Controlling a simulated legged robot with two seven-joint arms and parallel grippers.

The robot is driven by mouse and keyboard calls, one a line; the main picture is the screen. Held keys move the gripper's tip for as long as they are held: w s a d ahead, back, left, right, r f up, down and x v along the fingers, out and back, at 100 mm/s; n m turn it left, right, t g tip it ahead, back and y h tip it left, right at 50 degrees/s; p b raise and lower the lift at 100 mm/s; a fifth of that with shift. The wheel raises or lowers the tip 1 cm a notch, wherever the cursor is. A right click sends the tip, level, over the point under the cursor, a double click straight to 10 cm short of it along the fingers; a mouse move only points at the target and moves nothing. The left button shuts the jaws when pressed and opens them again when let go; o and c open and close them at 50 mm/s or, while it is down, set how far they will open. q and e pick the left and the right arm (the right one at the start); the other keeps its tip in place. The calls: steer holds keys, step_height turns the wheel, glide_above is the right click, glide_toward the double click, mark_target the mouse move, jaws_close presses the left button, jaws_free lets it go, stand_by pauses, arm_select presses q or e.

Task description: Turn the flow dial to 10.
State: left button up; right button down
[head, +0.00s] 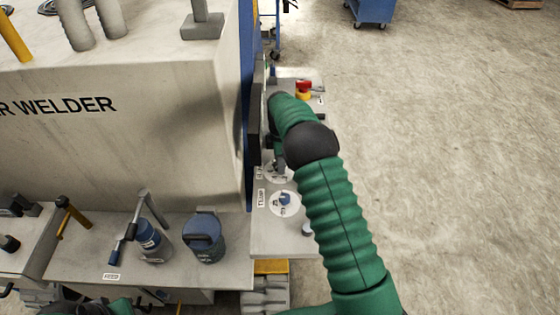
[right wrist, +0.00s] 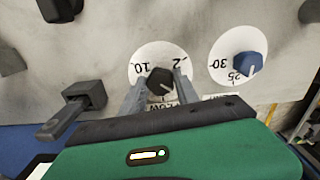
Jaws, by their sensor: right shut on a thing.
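The flow dial shows in the right wrist view as a black knob (right wrist: 160,80) on a round white plate marked 10 at left and 2 at right, with a partly covered FLOW label below. A short pale pointer line on the knob appears to point down and right, away from the 10. My right gripper (right wrist: 160,90) is shut on this knob, one finger on each side. In the head view my right gripper (head: 279,160) is at the upper white dial plate (head: 286,177), and my arm hides much of it. My left gripper is not in view.
A second dial with a blue knob (right wrist: 248,66), marked 25 and 30, sits close to the right. A black lever (right wrist: 84,100) is left of the flow dial. In the head view a red and yellow button (head: 303,90) is farther back, and a large welder housing (head: 150,130) stands left.

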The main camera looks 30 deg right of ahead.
steer(key=m+p, duration=0.1)
steer(key=m, duration=0.3)
steer(key=shift+r, duration=0.1)
steer(key=m+p, duration=0.1)
steer(key=m, duration=0.4)
stand_by(0.4)
steer(key=c, duration=0.9)
jaws_free()
step_height(320, 180, up, 16)
steer(key=b, duration=0.1)
steer(key=shift+r, duration=0.25)
